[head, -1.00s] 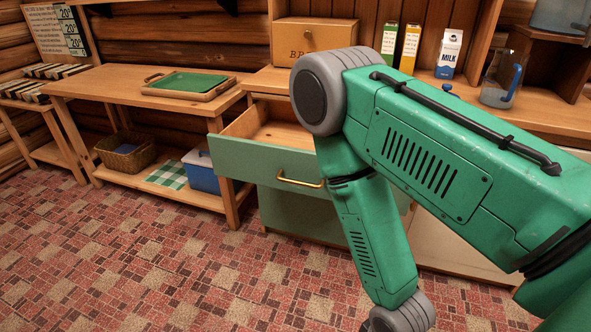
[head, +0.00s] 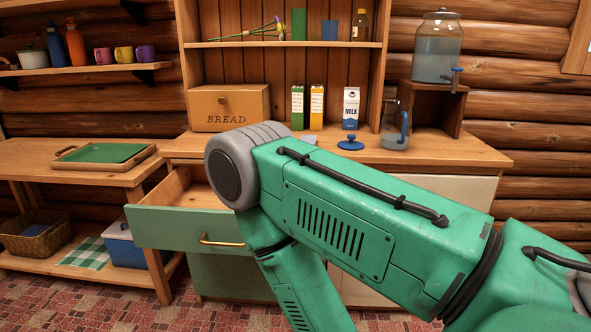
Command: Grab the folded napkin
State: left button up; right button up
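A green-and-white checked cloth (head: 86,253), which looks like the folded napkin, lies flat on the lower shelf of the wooden side table at the left. It is between a wicker basket and a blue cooler. My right arm comes in from the right and bends downward in front of the cabinet, and its gripper is below the picture edge. My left arm and gripper are not in view.
An open, empty-looking green drawer (head: 190,224) juts out of the cabinet. A blue cooler (head: 124,246) and a wicker basket (head: 37,236) flank the cloth. A green-lined tray (head: 104,153) is on the tabletop above. Carpet is clear in front.

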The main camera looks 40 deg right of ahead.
aim_at(310, 139)
jog(key=k+z, duration=0.25)
jog(key=z, duration=0.2)
jog(key=k+l+z, duration=0.15)
jog(key=z, duration=0.25)
jog(key=i+j+z, duration=0.25)
jog(key=i+z, duration=0.15)
jog(key=i+j+z, duration=0.4)
jog(key=i, duration=0.05)
